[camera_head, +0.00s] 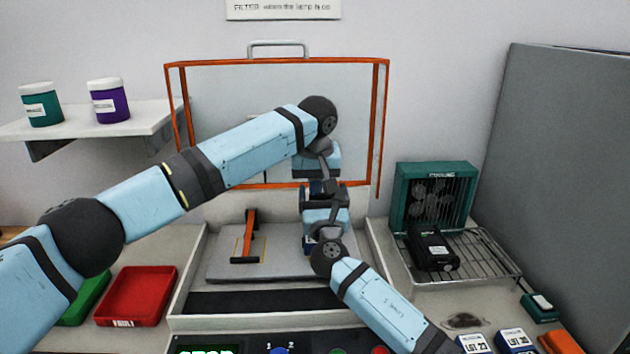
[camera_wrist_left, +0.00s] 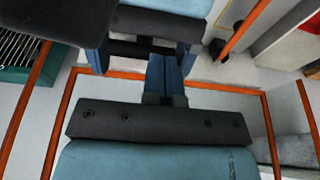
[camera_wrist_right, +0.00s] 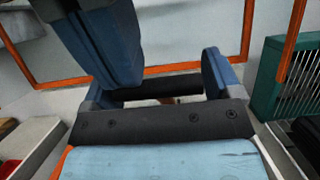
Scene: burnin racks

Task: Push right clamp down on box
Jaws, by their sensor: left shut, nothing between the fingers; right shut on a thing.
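The box (camera_head: 192,285) is an open grey fixture with a clear lid (camera_head: 220,110) framed in orange, standing up at the back. The left clamp (camera_head: 249,238), an orange bar with dark ends, stands on its grey plate (camera_head: 285,262). My left gripper (camera_wrist_left: 165,75) is shut and empty, above the plate's back right.
Right of the box, a wire rack (camera_head: 475,262) holds a black device (camera_head: 432,248) before a green cooling unit (camera_head: 432,195). A red tray (camera_head: 137,293) lies at the left. A shelf (camera_head: 95,122) carries two jars. A grey panel (camera_head: 560,190) stands far right.

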